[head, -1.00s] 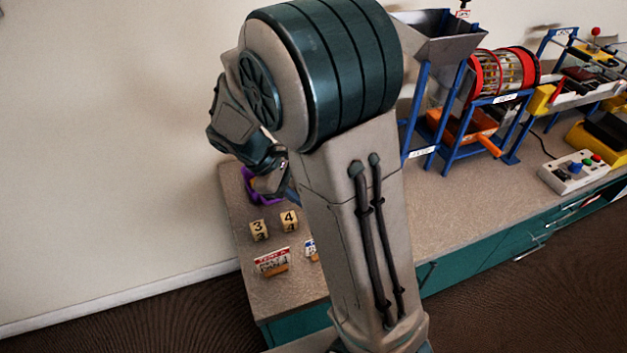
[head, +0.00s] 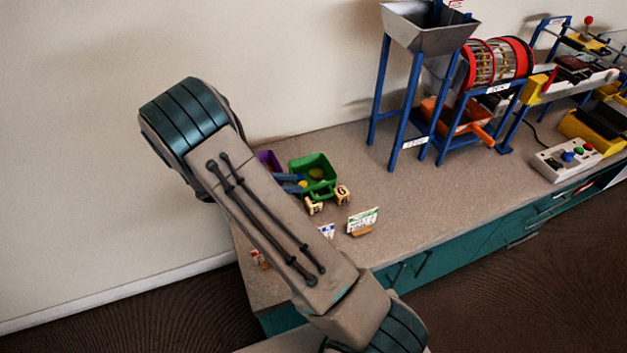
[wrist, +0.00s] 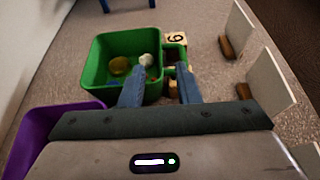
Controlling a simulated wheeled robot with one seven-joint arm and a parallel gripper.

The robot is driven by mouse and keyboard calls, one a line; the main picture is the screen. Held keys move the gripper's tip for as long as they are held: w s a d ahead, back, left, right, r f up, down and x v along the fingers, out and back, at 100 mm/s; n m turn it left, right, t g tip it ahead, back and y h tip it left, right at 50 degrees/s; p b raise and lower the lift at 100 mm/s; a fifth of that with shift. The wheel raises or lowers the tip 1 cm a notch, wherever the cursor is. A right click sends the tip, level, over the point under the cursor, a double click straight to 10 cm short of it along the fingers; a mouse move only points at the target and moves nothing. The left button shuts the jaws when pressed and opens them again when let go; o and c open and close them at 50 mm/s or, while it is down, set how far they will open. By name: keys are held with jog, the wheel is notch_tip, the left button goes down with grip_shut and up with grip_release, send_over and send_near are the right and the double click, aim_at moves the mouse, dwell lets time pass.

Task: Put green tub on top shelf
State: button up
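The green tub (head: 320,187) stands upright on the worktop against the wall side, with yellow and pale items inside. It also shows in the wrist view (wrist: 97,66), with a handle (wrist: 174,52) on its right side. My gripper (wrist: 160,72) is open, its two blue-grey fingers apart at the tub's handle side. The left finger overlaps the tub's near right corner and the right finger overlaps the handle. I cannot tell whether either touches. In the head view my arm hides most of the gripper. No shelf is in view.
A purple tub (wrist: 50,125) stands close left of my gripper. Number blocks (head: 342,194) and a label card (head: 362,220) stand near the green tub. A blue-legged hopper (head: 428,28) and a red drum (head: 497,62) stand to the right. Worktop between them is clear.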

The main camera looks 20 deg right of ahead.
jog(key=x, duration=0.8)
jog(key=shift+a+f+p, duration=0.1)
jog(key=shift+f+p, duration=0.2)
jog(key=shift+p, duration=0.1)
grip_shut()
